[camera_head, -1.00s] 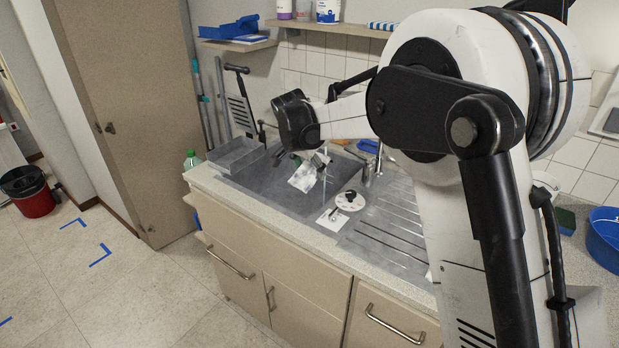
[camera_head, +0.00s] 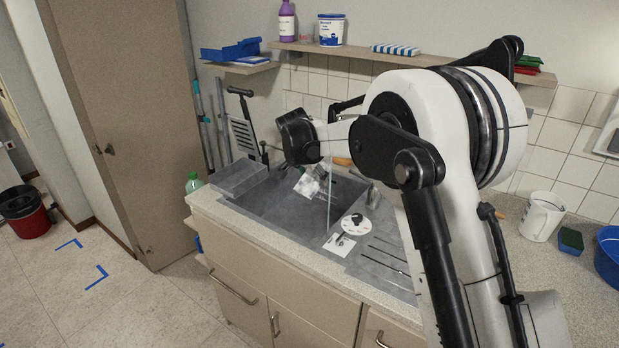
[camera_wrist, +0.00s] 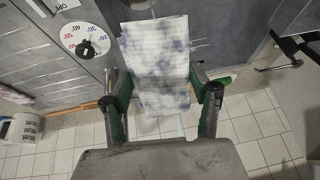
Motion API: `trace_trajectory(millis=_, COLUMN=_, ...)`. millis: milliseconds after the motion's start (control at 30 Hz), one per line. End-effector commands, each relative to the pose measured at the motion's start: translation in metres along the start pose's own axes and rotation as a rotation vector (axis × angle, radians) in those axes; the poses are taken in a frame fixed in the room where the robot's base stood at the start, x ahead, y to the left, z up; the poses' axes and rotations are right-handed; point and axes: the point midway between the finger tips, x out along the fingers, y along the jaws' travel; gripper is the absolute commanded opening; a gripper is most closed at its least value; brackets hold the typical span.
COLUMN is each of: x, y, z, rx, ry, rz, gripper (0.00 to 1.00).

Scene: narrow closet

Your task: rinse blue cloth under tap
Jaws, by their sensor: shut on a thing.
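My gripper (camera_wrist: 163,92) is shut on a cloth (camera_wrist: 155,62), whitish with blue-grey blotches, which hangs between the green-sided fingers. In the head view the cloth (camera_head: 308,184) is small, below my gripper and over the sink basin (camera_head: 280,208). A thin, pale water stream (camera_head: 329,200) falls just right of the cloth. I cannot tell whether it touches the cloth. The metal tap (camera_head: 373,196) stands at the right edge of the basin, partly hidden by my arm.
A white dial disc (camera_head: 353,223) lies on the drainboard (camera_head: 385,256); it also shows in the wrist view (camera_wrist: 85,41). A white jug (camera_head: 541,216) and blue tub (camera_head: 609,255) stand right. A shelf (camera_head: 340,52) hangs above.

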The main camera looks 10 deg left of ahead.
Motion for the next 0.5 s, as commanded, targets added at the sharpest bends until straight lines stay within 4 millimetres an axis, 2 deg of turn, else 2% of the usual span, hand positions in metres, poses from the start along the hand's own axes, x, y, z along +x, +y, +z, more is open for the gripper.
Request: trace_trajectory(millis=500, x=0.029, y=-0.006, z=-0.035, rx=0.002, ry=0.000, rz=0.000, gripper=0.28)
